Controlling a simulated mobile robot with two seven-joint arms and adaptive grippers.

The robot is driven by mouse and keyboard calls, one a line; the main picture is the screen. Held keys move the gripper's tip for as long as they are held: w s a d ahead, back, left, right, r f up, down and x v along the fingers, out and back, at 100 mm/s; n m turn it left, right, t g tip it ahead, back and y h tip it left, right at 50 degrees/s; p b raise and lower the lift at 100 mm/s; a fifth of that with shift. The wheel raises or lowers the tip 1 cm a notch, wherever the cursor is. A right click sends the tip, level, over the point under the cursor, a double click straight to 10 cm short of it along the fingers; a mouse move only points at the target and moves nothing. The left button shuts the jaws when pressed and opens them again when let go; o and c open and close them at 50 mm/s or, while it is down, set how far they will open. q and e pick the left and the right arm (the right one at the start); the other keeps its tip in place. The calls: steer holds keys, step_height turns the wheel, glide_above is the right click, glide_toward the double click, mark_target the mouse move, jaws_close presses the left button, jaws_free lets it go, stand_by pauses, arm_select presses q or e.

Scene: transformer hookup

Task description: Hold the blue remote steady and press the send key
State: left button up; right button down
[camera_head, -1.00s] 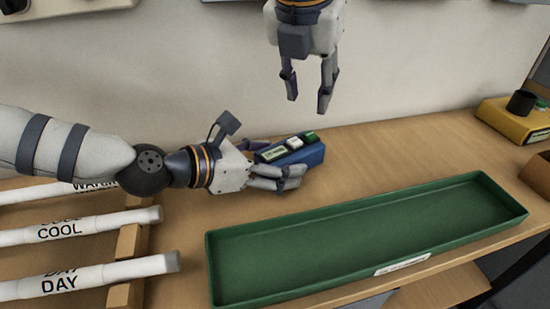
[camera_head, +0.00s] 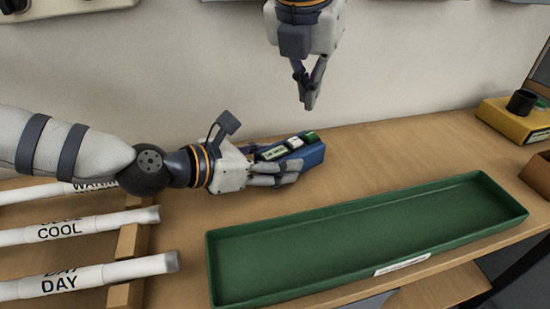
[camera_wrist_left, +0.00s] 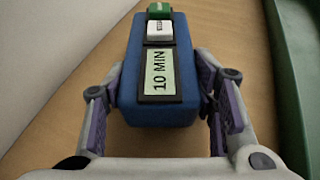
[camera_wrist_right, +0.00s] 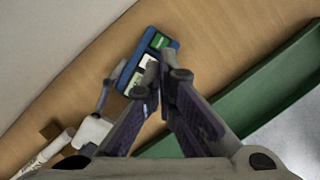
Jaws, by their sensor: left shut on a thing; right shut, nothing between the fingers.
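In the left wrist view the remote (camera_wrist_left: 125,85) shows a display (camera_wrist_left: 159,72) reading "10 MIN", with the white key (camera_wrist_left: 160,31) and green key (camera_wrist_left: 159,9) beyond. My left gripper (camera_head: 275,168) is shut on the near end of the remote. My right gripper (camera_head: 308,103) is shut and empty, pointing down above the remote. In the right wrist view its fingers partly cover the remote (camera_wrist_right: 133,63).
A long green tray (camera_head: 365,233) lies in front of the remote. White tubes labelled "COOL" (camera_head: 90,226) and "DAY" (camera_head: 90,281) rest on a wooden rack at left. A yellow block with a black cup (camera_head: 513,118) stands at far right.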

mark_target(309, 137)
stand_by(0.8)
arm_select(q)
steer(key=shift+a, duration=0.1)
arm_select(e)
steer(key=w+m+y, duration=0.1)
steer(key=m+y, duration=0.2)
steer(key=w+r+m+y, duration=0.1)
steer(key=m+y, duration=0.2)
steer(key=m, duration=0.1)
steer(key=w+d+r+m+y, duration=0.1)
steer(key=m+y, duration=0.2)
steer(key=m, duration=0.1)
steer(key=shift+r+t, duration=0.15)
steer(key=shift+t, duration=0.25)
steer(key=shift+f, duration=4.45)
